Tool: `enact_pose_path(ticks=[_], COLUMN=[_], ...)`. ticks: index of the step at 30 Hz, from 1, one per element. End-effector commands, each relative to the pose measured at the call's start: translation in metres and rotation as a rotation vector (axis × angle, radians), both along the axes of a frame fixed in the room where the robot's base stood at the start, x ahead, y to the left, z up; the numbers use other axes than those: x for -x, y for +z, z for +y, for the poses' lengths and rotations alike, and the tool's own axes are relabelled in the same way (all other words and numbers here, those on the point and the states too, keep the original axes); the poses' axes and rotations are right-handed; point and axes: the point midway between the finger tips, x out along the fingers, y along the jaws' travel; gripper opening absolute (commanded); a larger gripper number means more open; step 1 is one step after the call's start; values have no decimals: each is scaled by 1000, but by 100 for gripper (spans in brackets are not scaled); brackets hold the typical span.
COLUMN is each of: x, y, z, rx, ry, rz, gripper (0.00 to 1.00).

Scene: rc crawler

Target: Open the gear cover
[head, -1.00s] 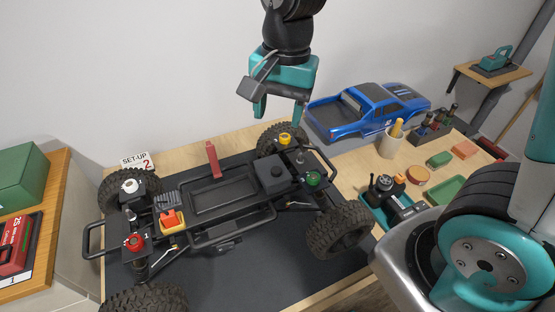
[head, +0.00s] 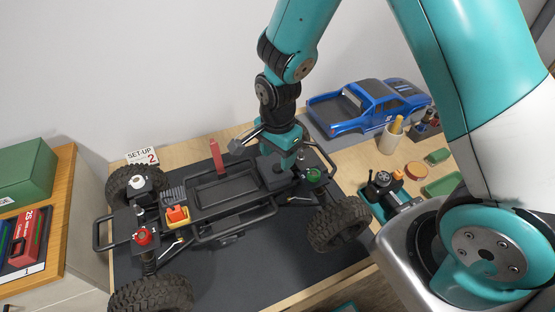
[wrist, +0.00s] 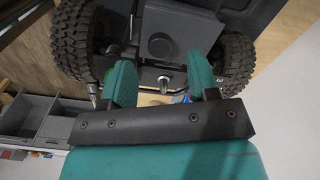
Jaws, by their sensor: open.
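The crawler chassis (head: 225,188) stands on a dark mat with its wheels on. What looks like the gear cover (head: 270,181) is a dark grey box at its right end, partly hidden by my gripper in the head view. In the wrist view the box (wrist: 181,25) shows ahead of my fingers, with a round dark knob (wrist: 158,46) on its face. My gripper (head: 285,166) points down at this end of the chassis. In the wrist view my gripper (wrist: 163,76) has its fingers apart with nothing between them; I cannot tell whether it touches the cover.
A red upright lever (head: 217,155) stands behind the chassis, left of my gripper. A green cap (head: 314,175) sits close on the right. The blue truck body (head: 365,106) lies behind right, beside a cup (head: 391,138). The mat (head: 255,262) in front is clear.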

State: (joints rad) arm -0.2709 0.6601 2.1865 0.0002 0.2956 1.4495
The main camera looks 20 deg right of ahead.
Motion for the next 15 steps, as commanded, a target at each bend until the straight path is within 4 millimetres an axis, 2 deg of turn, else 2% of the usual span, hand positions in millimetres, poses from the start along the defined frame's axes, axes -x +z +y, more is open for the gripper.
enact_pose_path(ticks=[6,15], x=[0,0], y=[-27,-35], z=[0,0], rx=[0,0], ry=[0,1], rz=[1,-1], gripper=[55,55])
